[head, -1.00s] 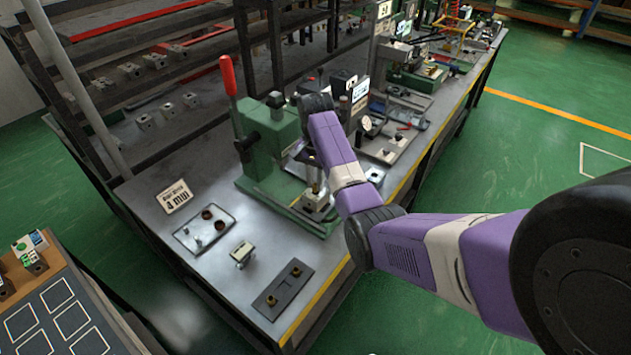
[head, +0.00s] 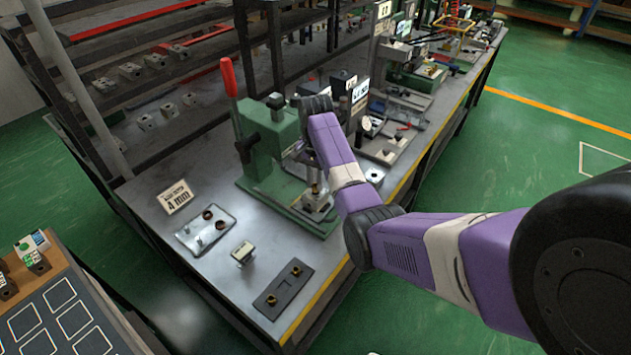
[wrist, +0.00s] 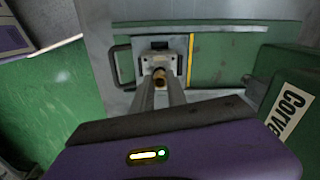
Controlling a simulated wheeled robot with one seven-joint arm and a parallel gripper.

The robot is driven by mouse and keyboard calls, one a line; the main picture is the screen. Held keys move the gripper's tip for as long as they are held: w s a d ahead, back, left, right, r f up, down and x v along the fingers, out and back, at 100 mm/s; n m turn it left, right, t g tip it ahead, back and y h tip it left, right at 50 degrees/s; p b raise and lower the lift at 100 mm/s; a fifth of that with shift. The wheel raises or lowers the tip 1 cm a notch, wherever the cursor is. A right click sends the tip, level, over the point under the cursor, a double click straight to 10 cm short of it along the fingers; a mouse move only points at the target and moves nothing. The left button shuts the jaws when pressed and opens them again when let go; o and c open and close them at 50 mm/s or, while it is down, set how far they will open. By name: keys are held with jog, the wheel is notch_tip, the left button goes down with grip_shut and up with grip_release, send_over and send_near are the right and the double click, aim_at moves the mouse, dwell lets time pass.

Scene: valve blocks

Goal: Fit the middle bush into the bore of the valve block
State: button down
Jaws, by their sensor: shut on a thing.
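My gripper (wrist: 160,88) is shut on a brass bush (wrist: 159,77), which sticks out past the fingertips. The pale metal valve block (wrist: 157,58) is just beyond the bush in the wrist view. The bush lines up closely with the block's near face, but I cannot tell whether it touches or enters the bore. In the head view the block (head: 317,205) sits on the green base of the press, and my arm hides most of the gripper. A dark plate (head: 284,286) holds a brass bush near each end, with its middle free.
The green press (head: 268,135) with a red lever stands close left of my arm. A shallow tray (head: 188,239) with small dark parts, a small metal block (head: 243,253) and a sign (head: 178,196) lie on the bench. More fixtures stand farther along it.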

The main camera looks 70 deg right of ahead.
jog(key=shift+f, duration=0.6)
dwell(1.1)
jog(key=c, duration=1.3)
grip_release()
jog(key=shift+o, duration=0.2)
notch_tip(320, 180, up, 8)
jog(key=shift+f, duration=0.1)
